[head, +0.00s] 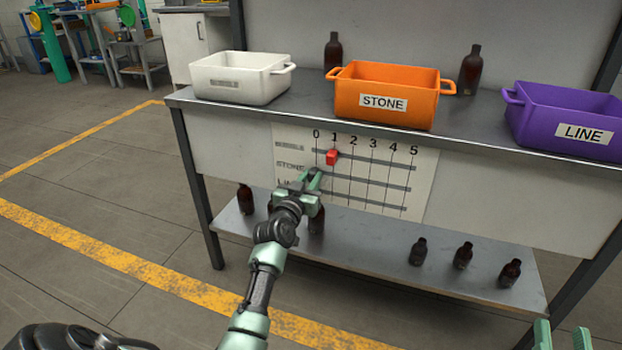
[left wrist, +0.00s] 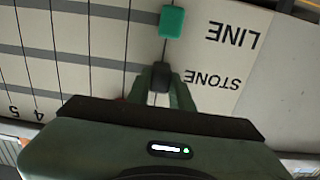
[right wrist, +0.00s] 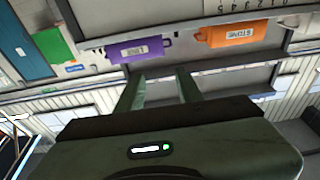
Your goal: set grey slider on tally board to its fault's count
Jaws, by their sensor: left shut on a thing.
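The tally board (head: 431,165) hangs on the bench front, with columns 0 to 5 and a STONE row in the middle. The grey slider (left wrist: 161,75) is dark and sits on the STONE row, at about the 0 line. My left gripper (head: 313,181) is shut on it, with a finger on either side (left wrist: 162,92); in the head view the gripper hides it. A green slider (left wrist: 172,21) is on the LINE row, also about 0. A red slider (head: 332,157) is on the top row near 1. My right gripper (right wrist: 158,85) is open and empty, away from the board.
A white bin (head: 240,92), an orange STONE bin (head: 400,117) and a purple LINE bin (head: 547,121) stand on the bench. Two amber bottles (head: 470,72) stand behind them. Several bottles (head: 418,252) stand on the lower shelf (head: 370,262). The floor in front is clear.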

